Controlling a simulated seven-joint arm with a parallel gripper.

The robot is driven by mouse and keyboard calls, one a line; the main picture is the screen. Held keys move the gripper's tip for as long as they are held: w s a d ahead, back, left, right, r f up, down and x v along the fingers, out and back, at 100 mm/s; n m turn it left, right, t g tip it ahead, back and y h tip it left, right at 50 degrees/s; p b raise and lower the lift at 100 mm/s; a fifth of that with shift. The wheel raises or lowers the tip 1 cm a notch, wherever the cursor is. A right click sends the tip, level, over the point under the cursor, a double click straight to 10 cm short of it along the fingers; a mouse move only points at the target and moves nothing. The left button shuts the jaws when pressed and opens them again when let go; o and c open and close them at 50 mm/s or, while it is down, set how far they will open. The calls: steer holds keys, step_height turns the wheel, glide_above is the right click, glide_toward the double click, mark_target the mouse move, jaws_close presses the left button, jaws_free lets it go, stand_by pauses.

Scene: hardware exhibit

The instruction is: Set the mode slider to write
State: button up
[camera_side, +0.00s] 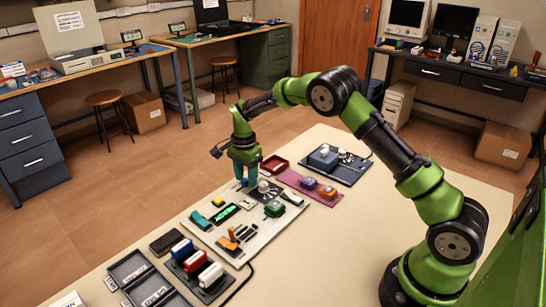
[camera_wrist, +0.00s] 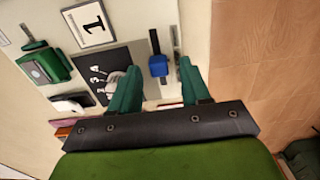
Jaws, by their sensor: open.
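A small blue knob (camera_wrist: 158,66) sits on a dark narrow track in the wrist view and looks like the mode slider. My gripper (camera_wrist: 160,72) is open, its two green fingers standing apart on either side of the knob. I cannot tell whether either finger touches it. In the side view my gripper (camera_side: 245,182) points down at the far edge of the pale control panel (camera_side: 262,233), with a bit of blue (camera_side: 239,184) at its fingertips. The slider's position labels are not readable.
In the wrist view, a dark plate with grey-white pieces (camera_wrist: 108,76), a card marked 1 (camera_wrist: 90,22) and a green block (camera_wrist: 44,66) lie left of the fingers. In the side view, red, blue and white blocks (camera_side: 196,262) stand nearer; a purple tray (camera_side: 322,195) lies right.

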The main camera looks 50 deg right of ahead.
jaws_close()
steer(key=shift+d, duration=1.55)
jaws_free()
steer(key=shift+a, duration=0.1)
steer(key=shift+r, duration=0.1)
step_height(320, 180, up, 17)
